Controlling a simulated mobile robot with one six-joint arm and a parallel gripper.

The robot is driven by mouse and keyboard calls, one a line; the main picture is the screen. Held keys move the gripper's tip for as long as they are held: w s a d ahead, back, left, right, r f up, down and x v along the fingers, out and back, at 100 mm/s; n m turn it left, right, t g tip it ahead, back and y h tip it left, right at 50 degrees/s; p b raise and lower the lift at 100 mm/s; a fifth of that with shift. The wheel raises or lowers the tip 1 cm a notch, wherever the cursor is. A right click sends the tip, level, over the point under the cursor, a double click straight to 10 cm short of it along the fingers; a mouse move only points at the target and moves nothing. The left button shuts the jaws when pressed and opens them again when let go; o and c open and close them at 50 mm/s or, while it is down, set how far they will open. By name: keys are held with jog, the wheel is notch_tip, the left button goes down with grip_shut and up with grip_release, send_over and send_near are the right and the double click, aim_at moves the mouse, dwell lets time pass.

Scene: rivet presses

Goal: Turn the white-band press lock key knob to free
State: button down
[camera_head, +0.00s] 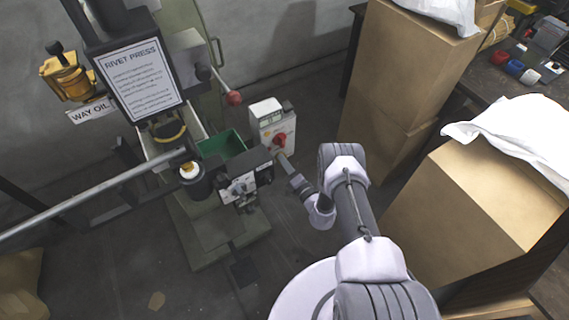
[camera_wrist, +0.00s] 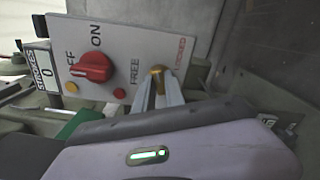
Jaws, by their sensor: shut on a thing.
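The lock key knob (camera_wrist: 157,69) is a small brass-coloured knob on the grey control panel (camera_wrist: 130,45) in the wrist view. It sits between the black word FREE on its left and the red word LOCKED on its right. My gripper (camera_wrist: 157,82) is shut on it, one silver finger on each side. The fingers hide part of the knob, so I cannot tell which word it points to. In the head view my gripper (camera_head: 281,157) is at the front of the white-topped control box (camera_head: 266,112); the key knob cannot be made out there.
The rivet press (camera_head: 140,80), with a red-ball lever (camera_head: 233,98), stands left of the box. Cardboard boxes (camera_head: 400,75) stand to the right.

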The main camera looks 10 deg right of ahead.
jog(key=n+b, duration=0.1)
jog(key=n, duration=1.2)
jog(key=shift+b, duration=0.4)
jog(key=shift+n, duration=0.4)
jog(key=c, duration=1.4)
grip_release()
